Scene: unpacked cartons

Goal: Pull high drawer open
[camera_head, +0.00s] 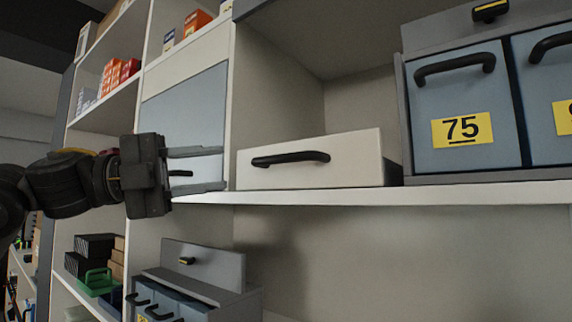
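A white drawer (310,165) with a black bar handle (290,158) sits on the long white shelf right of my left gripper. Its front looks flush, with no gap that I can see. My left gripper (223,169) is open, its two grey fingers one above the other and pointing right toward the white drawer. The fingertips are left of the black handle and apart from it in the picture. Behind the fingers is a blue-grey panel (185,110), with a short dark handle (180,173) showing between the fingers. My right gripper is not in view.
Blue-grey drawers with a yellow 75 label (462,130) stand at the right on the same shelf (450,194). A grey drawer unit (205,270) stands below. Small boxes (120,75) fill the left shelves. White uprights and shelf edges surround my gripper.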

